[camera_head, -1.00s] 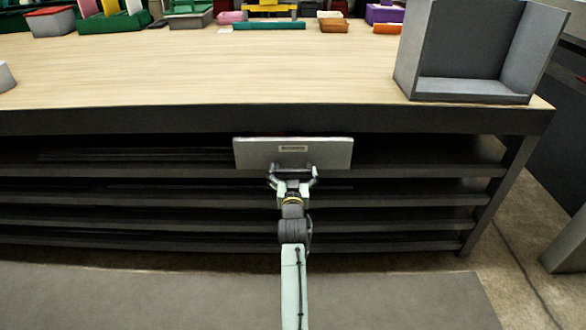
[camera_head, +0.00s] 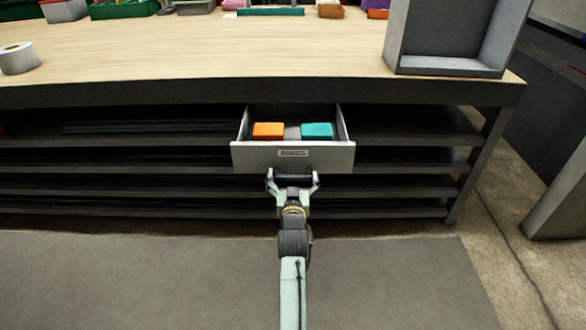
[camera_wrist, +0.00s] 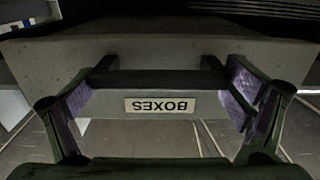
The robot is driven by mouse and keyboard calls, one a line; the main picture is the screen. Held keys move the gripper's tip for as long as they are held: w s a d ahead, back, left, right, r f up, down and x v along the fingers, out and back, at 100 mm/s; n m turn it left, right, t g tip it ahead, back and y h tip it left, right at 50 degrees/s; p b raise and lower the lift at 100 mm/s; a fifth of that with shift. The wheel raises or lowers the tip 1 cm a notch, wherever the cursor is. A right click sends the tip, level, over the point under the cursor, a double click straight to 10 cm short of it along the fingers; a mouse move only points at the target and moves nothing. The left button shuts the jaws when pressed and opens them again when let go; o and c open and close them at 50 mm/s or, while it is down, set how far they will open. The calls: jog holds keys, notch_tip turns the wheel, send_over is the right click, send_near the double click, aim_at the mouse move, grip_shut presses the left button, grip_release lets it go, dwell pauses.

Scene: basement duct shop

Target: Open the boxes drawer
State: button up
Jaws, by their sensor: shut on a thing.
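The boxes drawer (camera_head: 293,157) is a light grey drawer under the bench top, pulled partly out, with its inside in view. Its front carries a label, which reads BOXES upside down in the wrist view (camera_wrist: 160,105). An orange box (camera_head: 268,131) and a teal box (camera_head: 317,131) lie inside. A dark bar handle (camera_head: 293,180) runs along the lower front. My gripper (camera_head: 293,182) is at the drawer front, shut on the handle. In the wrist view its two fingers (camera_wrist: 160,95) stand at either end of the dark handle bar.
The wooden bench top (camera_head: 210,50) lies above the drawer. A grey open-fronted bin (camera_head: 445,66) stands on its right end and a tape roll (camera_head: 18,58) on its left. Dark shelves (camera_head: 400,187) lie behind and below. The mat (camera_head: 130,275) in front is clear.

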jog(key=shift+s, duration=1.25)
jog(key=o, duration=1.3)
jog(key=s, duration=1.2)
